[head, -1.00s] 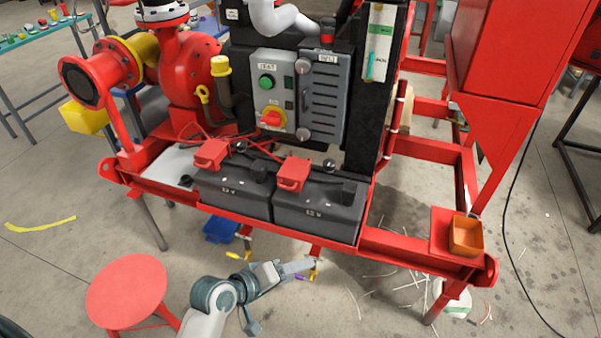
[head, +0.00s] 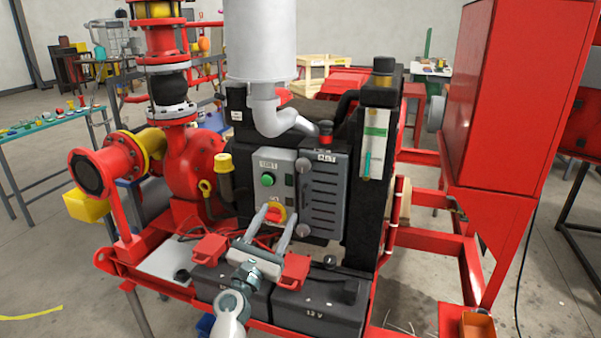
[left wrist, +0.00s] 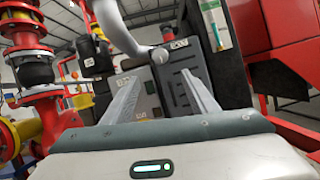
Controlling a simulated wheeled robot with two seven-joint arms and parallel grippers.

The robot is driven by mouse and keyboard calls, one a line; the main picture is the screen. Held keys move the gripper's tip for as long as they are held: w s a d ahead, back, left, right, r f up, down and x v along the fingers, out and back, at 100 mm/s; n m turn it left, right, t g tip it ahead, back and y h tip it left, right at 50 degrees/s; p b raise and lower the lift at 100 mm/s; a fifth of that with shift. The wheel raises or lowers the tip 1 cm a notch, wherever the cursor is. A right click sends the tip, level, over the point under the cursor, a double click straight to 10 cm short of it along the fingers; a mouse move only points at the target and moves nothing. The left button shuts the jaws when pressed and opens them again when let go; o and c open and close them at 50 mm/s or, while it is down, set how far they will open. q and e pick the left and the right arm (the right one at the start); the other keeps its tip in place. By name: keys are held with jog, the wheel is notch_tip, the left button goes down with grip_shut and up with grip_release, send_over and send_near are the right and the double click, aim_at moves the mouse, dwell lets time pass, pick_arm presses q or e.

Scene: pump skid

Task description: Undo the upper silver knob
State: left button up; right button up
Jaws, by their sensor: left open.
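The upper silver knob (head: 303,166) is at the top left corner of the grey slotted cover (head: 325,195) on the engine panel. A second silver knob (head: 303,231) is at the cover's lower left. My left gripper (head: 279,213) is open, in front of the panel, lower than the upper knob and to its left. Its fingers point at the panel with nothing between them. In the left wrist view the upper knob (left wrist: 160,56) shows beyond the fingers, above the gap between the tips. My right gripper is not in view.
Beside the cover are a green button (head: 267,180) and a red-yellow switch (head: 274,214), the latter right behind my left fingers. Black batteries (head: 320,308) with red terminal covers (head: 210,247) are below. A white bent pipe (head: 272,118) hangs above the panel.

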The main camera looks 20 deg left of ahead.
aim_at(302, 169)
pick_arm(q)
jog(key=shift+w, duration=0.1)
jog(key=p+x, duration=0.1)
jog(key=x, duration=1.6)
jog(key=shift+w+d, duration=0.1)
jog(key=shift+d, duration=0.05)
jog(key=shift+c, duration=0.3)
jog(key=c, duration=1)
